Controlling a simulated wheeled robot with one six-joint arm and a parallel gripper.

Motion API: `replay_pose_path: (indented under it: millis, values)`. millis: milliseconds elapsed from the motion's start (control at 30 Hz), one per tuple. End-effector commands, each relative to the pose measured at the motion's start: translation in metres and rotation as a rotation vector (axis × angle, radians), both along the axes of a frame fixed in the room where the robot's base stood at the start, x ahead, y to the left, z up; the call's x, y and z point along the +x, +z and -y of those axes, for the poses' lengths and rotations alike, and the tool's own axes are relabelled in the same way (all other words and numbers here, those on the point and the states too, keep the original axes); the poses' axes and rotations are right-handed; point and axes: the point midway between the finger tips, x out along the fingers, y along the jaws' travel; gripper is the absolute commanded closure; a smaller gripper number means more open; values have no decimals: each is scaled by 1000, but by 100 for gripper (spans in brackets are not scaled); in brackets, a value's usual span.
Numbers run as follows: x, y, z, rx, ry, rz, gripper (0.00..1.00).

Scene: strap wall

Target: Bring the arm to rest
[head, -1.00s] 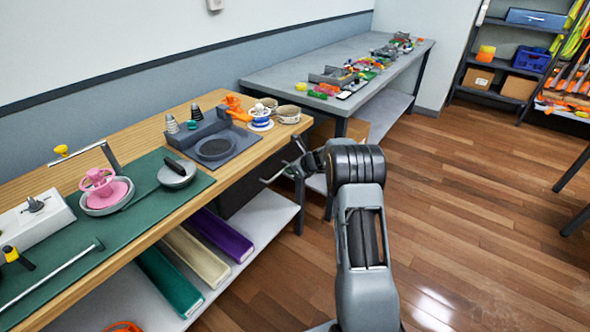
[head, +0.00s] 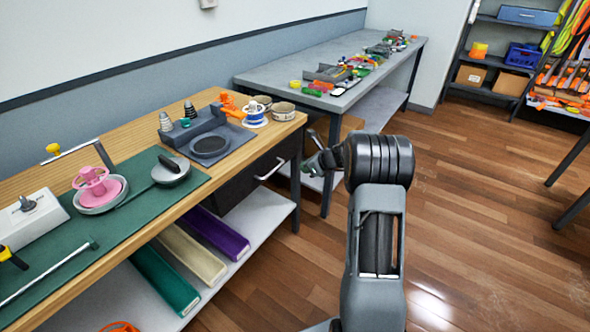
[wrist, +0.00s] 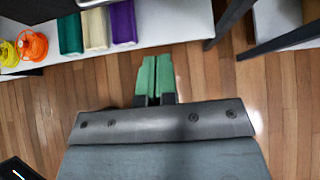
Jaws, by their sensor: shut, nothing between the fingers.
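My gripper (wrist: 155,78) shows in the wrist view with its two green fingers side by side and shut, nothing between them. It is over bare wood floor, apart from the white lower shelf (wrist: 175,22). In the head view my gripper (head: 312,160) is partly hidden behind my dark wrist, to the right of the wooden workbench (head: 265,135).
The bench's drawer handle (head: 268,170) faces the gripper. A grey table (head: 345,98) with several small parts stands behind. Green, cream and purple bins (head: 215,235) lie on the lower shelf. The wood floor (head: 480,220) at right is open.

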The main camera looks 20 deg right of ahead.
Motion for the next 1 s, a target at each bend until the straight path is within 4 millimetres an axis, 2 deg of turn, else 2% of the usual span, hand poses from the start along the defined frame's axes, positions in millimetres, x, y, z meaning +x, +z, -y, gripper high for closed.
replay_pose_path:
  millis: [100, 300, 533, 633, 733, 800, 867, 1000]
  values:
    - [-11, 12, 8, 0, -1, 0, 100]
    - [-21, 21, 13, 0, 3, -1, 100]
    - [-23, 23, 13, -31, 38, 21, 100]
    - [-29, 17, 12, -116, 136, 46, 100]
    - [-53, -6, 5, -240, 318, 39, 100]
    - [-77, -8, -4, -352, 492, 50, 100]
    - [-100, 1, -16, -456, 670, 68, 100]
    - [-152, 35, -47, -674, 1087, 133, 100]
